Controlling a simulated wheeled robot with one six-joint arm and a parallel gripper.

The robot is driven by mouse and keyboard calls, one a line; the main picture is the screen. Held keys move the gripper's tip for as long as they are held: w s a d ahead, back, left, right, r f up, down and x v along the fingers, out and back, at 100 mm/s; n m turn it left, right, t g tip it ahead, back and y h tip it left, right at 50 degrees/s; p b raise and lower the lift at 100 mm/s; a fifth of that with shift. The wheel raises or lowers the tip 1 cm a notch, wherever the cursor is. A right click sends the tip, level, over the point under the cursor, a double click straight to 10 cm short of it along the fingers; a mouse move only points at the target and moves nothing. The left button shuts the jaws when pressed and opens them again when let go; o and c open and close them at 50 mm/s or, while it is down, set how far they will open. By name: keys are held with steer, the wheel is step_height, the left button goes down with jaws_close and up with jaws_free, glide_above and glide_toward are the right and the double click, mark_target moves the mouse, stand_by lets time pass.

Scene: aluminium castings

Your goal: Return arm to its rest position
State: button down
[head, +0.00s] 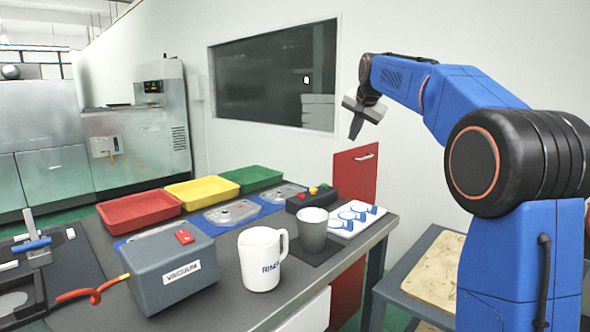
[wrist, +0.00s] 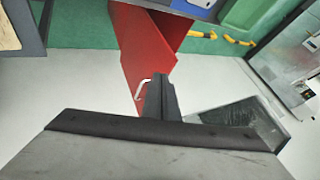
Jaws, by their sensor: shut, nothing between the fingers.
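My gripper (head: 355,126) is at the end of my blue arm, raised in the air above and behind the right end of the workbench (head: 225,275) in the head view. Its fingers point down and are together with nothing between them. In the wrist view the closed fingers of my gripper (wrist: 159,80) show at the middle. They appear in front of a red cabinet (wrist: 150,60) with a pale handle, apparently without touching it.
The bench holds red (head: 138,210), yellow (head: 202,191) and green (head: 250,178) trays, a grey box (head: 172,270), a white jug (head: 261,260) and a grey cup (head: 312,230). A low table (head: 437,268) is at right.

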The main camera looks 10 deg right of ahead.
steer(key=s+a+f+n+g, duration=0.1)
steer(key=s+f, duration=0.3)
steer(key=s, duration=0.6)
steer(key=s+a+f+n, duration=0.2)
steer(key=s+f, duration=0.1)
steer(key=s, duration=0.6)
steer(key=s+a+f+n+g, duration=0.1)
steer(key=s+f, duration=0.3)
steer(key=s, duration=0.6)
steer(key=s+f+n, duration=0.2)
steer(key=s+f, duration=0.9)
steer(key=s, duration=0.2)
steer(key=s+a+f+n+g, duration=0.1)
steer(key=s+f+n, duration=0.1)
steer(key=s+f, duration=0.9)
steer(key=shift+s+n, duration=0.4)
steer(key=shift+s, duration=0.8)
